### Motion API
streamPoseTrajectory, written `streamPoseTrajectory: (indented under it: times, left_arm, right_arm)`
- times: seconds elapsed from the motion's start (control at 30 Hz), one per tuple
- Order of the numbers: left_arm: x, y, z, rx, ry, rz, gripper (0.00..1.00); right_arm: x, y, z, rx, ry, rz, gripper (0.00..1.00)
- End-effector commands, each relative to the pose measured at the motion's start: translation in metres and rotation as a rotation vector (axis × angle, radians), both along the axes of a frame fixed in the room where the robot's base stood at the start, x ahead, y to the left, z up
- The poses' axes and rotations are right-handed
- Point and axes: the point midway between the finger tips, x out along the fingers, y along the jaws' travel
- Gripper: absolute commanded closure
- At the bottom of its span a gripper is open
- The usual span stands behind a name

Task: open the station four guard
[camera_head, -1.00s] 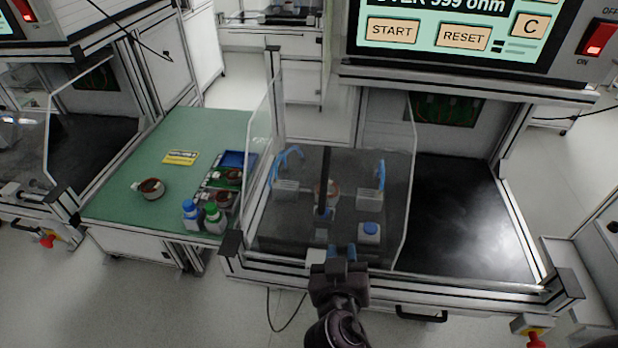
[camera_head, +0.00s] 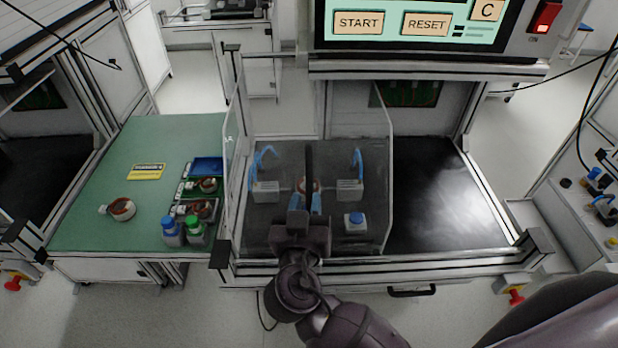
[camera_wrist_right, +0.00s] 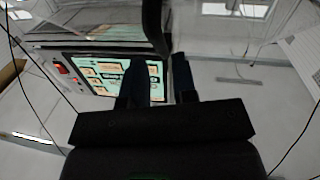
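The clear guard (camera_head: 389,180) stands down over the fixture on the left part of the station's dark bed. A dark upright handle bar (camera_head: 310,160) runs down its middle; it also shows in the wrist view (camera_wrist_right: 154,28). My right gripper (camera_head: 305,201) is at the bar's lower end, its two blue-tipped fingers apart. In the wrist view, my right gripper (camera_wrist_right: 168,75) has a gap between its fingers, with the bar just beyond the tips. I cannot tell whether they touch it. My left gripper is not in view.
Behind the guard are a clamp fixture with blue hoses and a blue button (camera_head: 355,218). A green table (camera_head: 130,215) on the left holds a copper-wound stator (camera_head: 121,209), bottles and a parts tray. The tester with its screen (camera_head: 415,22) overhangs the back.

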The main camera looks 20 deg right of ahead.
Motion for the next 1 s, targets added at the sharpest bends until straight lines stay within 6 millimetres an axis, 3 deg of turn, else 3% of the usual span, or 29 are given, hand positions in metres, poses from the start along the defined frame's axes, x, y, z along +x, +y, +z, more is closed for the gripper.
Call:
streamPoseTrajectory:
  times: [0.3, 0.77, 0.93, 1.0]
  left_arm:
    - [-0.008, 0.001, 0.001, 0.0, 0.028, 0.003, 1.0]
    - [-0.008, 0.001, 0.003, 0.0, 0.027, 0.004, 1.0]
    - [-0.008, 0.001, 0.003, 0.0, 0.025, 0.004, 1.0]
    - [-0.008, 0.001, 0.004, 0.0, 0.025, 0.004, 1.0]
  right_arm:
    - [0.04, -0.018, 0.001, 0.0, 0.001, 0.001, 0.74]
    - [0.048, -0.022, -0.001, 0.0, 0.001, 0.0, 0.74]
    - [0.048, -0.022, -0.001, 0.001, 0.002, 0.0, 1.0]
    - [0.048, -0.022, -0.001, 0.001, 0.002, 0.0, 1.0]
